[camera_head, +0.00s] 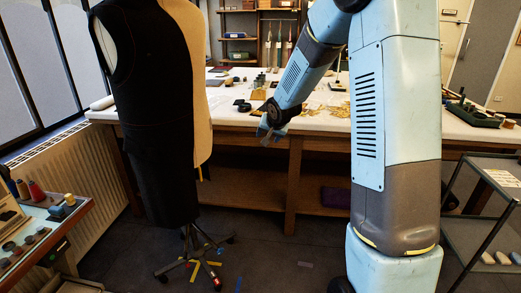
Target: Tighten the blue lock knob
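My gripper (268,131) hangs at the front edge of the work table, to the right of a dress form (160,110). It is small and dark here, and I cannot tell whether its fingers are apart or closed. I see nothing clearly held in it. The dress form has a black half and a tan half and stands on a wheeled base (190,262). I cannot make out a blue lock knob in this view. The back of the form and much of its pole are hidden.
The long work table (222,112) carries tools, spools and yellow pieces. A side table (78,216) with spools stands at left by a radiator (85,165). A dark shelf cart (470,235) is at right. Coloured strips lie on the floor near the form's base.

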